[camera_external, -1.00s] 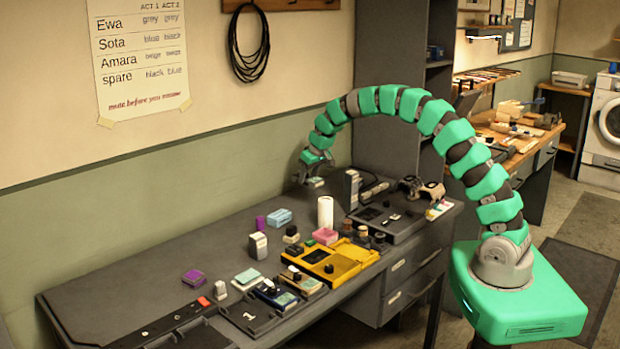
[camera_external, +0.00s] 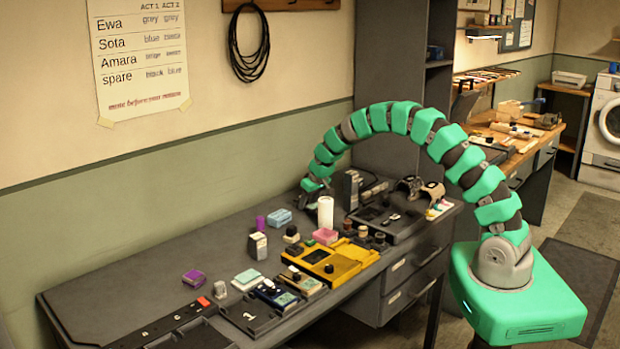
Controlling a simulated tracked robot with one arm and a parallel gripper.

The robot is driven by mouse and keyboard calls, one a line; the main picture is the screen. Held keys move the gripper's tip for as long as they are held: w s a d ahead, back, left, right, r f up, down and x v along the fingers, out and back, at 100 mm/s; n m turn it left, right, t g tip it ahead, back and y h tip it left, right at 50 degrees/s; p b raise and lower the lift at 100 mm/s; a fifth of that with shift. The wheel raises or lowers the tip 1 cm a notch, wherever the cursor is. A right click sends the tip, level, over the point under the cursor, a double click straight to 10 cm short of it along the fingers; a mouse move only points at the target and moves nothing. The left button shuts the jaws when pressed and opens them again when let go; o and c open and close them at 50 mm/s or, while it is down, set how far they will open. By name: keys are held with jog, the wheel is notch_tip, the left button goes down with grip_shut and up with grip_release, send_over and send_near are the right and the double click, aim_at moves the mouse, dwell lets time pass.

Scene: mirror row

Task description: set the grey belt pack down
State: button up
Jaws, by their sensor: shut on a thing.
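My green segmented arm arches over the desk (camera_external: 150,255) from the right. My gripper (camera_external: 312,200) is low at the desk's back edge by the wall, just left of and behind the white roll (camera_external: 325,212). It is shut on the grey belt pack, which is small and dark here and mostly hidden by the jaws. I cannot tell whether the pack touches the desk top.
A blue box (camera_external: 279,218) and a purple cylinder (camera_external: 260,222) stand to the gripper's left. A white-and-grey block (camera_external: 257,246), a pink box (camera_external: 325,236) and a yellow case (camera_external: 332,262) are nearer the front. A dark console (camera_external: 390,217) stands to the right. The desk's left back is clear.

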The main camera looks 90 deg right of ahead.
jog(key=o, duration=1.1)
jog(key=shift+o, duration=0.2)
jog(key=shift+r, duration=0.15)
